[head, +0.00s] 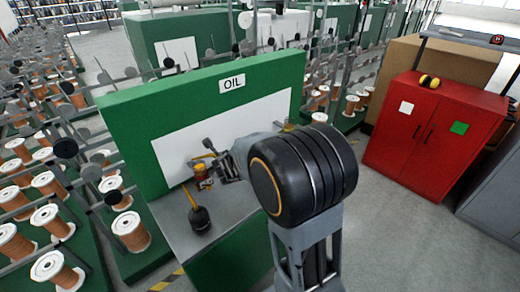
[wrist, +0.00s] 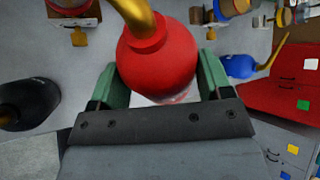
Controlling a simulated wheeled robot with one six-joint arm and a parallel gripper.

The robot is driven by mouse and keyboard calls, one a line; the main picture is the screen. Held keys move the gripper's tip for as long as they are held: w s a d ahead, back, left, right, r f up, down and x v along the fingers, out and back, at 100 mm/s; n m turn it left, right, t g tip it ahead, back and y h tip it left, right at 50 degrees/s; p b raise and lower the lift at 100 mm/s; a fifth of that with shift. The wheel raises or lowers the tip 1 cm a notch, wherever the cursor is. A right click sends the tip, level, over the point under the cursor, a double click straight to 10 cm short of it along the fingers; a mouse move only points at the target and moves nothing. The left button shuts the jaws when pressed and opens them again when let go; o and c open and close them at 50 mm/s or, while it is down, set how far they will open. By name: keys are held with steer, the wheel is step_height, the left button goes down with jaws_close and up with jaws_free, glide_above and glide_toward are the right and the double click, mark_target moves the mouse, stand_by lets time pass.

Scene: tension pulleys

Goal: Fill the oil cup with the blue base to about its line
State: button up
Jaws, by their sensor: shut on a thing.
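My gripper (head: 214,172) is over the bench under the OIL sign, shut on a red oil can (head: 202,181). In the wrist view the gripper's green fingers (wrist: 157,77) stand on both sides of the red can (wrist: 165,62). Its brass spout points up and out of the picture. Two small cup-like fittings, one at the top left (wrist: 70,6) and one at the top right (wrist: 234,7), are cut off by the wrist view's top edge. A little blue shows by the right one. I cannot tell for sure which has the blue base, nor see a fill line.
A black oil can (head: 200,219) with a yellow spout stands on the grey bench top. A blue can (wrist: 240,66) with a brass spout shows at the wrist view's right. The green bench back with its white panel (head: 270,112) rises behind. A red cabinet (head: 430,130) stands right.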

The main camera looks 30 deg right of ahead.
steer(key=w+d+m+t+h+b, duration=0.1)
steer(key=d+m+b, duration=0.4)
steer(key=d, duration=1.6)
steer(key=shift+w+m+h, duration=0.5)
steer(key=shift+w+m, duration=0.4)
steer(key=shift+w, duration=0.25)
steer(key=shift+a, duration=0.1)
